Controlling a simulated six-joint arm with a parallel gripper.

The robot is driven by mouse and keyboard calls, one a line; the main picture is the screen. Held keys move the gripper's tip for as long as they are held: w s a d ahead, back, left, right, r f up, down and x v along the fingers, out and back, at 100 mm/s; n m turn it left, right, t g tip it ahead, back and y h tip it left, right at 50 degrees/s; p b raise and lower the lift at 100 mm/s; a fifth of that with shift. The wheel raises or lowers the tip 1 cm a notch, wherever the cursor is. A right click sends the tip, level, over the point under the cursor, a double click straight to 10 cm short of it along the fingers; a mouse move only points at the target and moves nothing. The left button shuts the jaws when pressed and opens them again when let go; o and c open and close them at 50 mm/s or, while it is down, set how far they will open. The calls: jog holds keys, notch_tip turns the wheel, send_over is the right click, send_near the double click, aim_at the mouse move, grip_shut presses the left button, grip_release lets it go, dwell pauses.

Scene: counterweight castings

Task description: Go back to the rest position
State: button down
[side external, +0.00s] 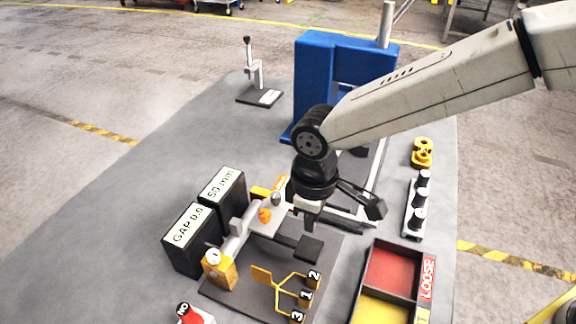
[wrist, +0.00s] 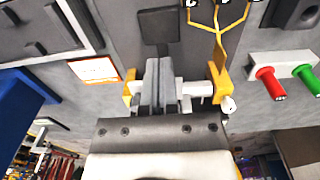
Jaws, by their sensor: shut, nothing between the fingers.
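My gripper (side external: 309,222) hangs from my arm above the work table, pointing down, just right of a grey measuring fixture (side external: 240,232) with yellow-orange end blocks. In the wrist view my gripper's fingers (wrist: 155,68) are together with nothing between them. They overlap the fixture's white bar (wrist: 194,88) in that view; whether they touch it I cannot tell. A small dark square plate (side external: 308,248) lies just below the fingertips in the side view.
Black display boxes (side external: 190,240) stand left of the fixture. A blue press (side external: 315,75) stands behind. A red and yellow divided tray (side external: 372,243) and a rack of dark cylinders (side external: 408,225) are at right. A yellow branching track (side external: 275,282) lies in front. Table left is clear.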

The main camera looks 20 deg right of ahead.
jog(key=shift+r, duration=0.15)
jog(key=shift+w+d, duration=0.15)
jog(key=shift+d, duration=0.4)
jog(key=s+d+m+t, duration=0.1)
jog(key=s+d+m, duration=0.1)
jog(key=d, duration=0.7)
jog(key=s+d+f+m, duration=0.1)
jog(key=s+d+m, duration=0.2)
jog(key=d, duration=0.7)
jog(key=s+d+m+t, duration=0.1)
jog(key=d+m, duration=0.3)
jog(key=d, duration=0.5)
jog(key=shift+s+d+f+t, duration=0.3)
jog(key=shift+s+f, duration=0.1)
jog(key=shift+s, duration=0.45)
